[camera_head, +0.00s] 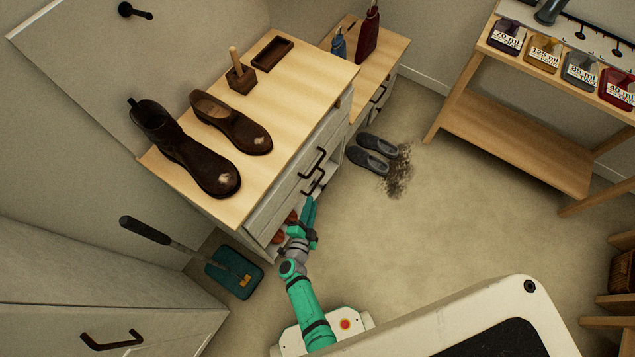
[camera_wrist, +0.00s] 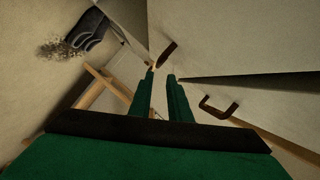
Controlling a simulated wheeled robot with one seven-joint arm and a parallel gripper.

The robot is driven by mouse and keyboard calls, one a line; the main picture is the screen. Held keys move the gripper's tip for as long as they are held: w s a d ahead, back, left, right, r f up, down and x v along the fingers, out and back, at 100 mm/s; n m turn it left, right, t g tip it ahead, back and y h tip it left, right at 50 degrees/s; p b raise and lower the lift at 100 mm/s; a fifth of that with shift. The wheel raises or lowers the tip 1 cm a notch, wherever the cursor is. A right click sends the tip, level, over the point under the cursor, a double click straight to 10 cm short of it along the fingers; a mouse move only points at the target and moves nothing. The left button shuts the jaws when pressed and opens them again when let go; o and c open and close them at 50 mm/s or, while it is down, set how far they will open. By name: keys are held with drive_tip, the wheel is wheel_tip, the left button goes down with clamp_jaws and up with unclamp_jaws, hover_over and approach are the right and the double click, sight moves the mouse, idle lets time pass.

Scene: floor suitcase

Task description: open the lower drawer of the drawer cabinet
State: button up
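The drawer cabinet (camera_head: 262,213) is pale with a light wood top and stands left of centre in the head view. Its upper drawer has a dark bar handle (camera_head: 313,161). The lower drawer's handle (camera_head: 318,183) sits just below it, and it also shows in the wrist view (camera_wrist: 168,52). In the wrist view the upper handle (camera_wrist: 218,108) lies to the right. A dark wedge-shaped gap shows between the two fronts. My gripper (camera_wrist: 161,76) is open, its narrowly parted fingertips close to the near end of the lower handle. I cannot tell whether they touch it.
Brown shoes (camera_head: 215,155), a brush block (camera_head: 240,76) and a small tray (camera_head: 272,53) are on top. Reddish-brown items show low in the cabinet, partly behind my arm. Grey slippers (camera_head: 368,154) and dirt (camera_head: 400,170) lie on the floor. A dustpan (camera_head: 235,272) stands left.

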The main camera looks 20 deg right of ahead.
sight(317, 183)
drive_tip(key=x, duration=1.1)
drive_tip(key=shift+w+d+f, duration=0.1)
drive_tip(key=shift+d+f, duration=0.05)
drive_tip(key=shift+f, duration=0.05)
clamp_jaws()
